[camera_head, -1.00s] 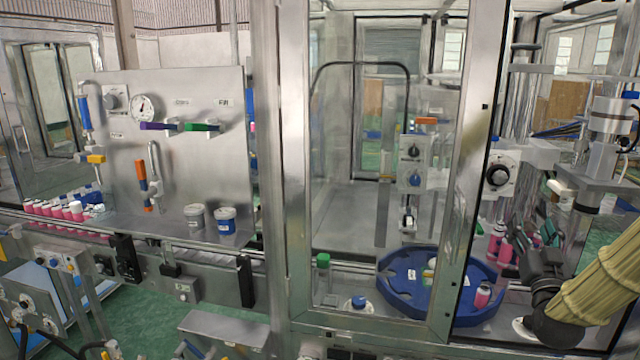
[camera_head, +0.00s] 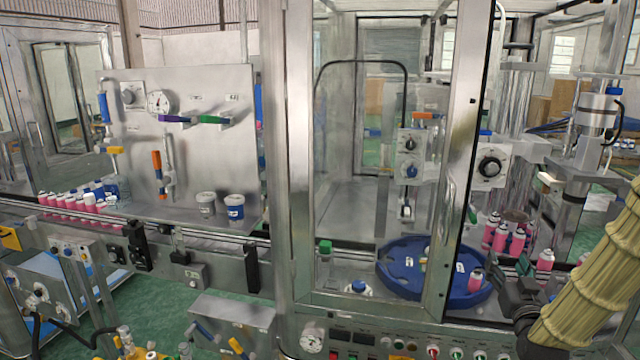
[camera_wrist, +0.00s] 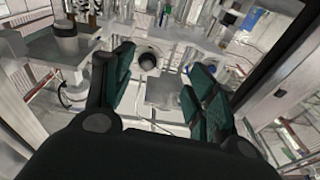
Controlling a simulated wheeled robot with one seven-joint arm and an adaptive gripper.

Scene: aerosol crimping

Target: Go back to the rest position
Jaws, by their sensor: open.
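My gripper (camera_wrist: 158,95) is open in the wrist view, with two dark green finger pads spread apart and nothing between them. In the head view my gripper (camera_head: 525,290) is a dark shape at the lower right, at the end of my sleeved arm. It is in front of the machine, right of the blue round tray (camera_head: 400,284). Its fingertips are partly hard to make out there. A pink can (camera_head: 475,280) with a light top stands on the tray's right side.
Several pink cans (camera_head: 517,243) stand behind my gripper, one (camera_head: 545,260) close beside it. A metal door frame (camera_head: 463,150) stands left of my arm. A control panel (camera_head: 400,345) runs along the front. A valve panel (camera_head: 180,140) and a row of pink cans (camera_head: 65,203) are at left.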

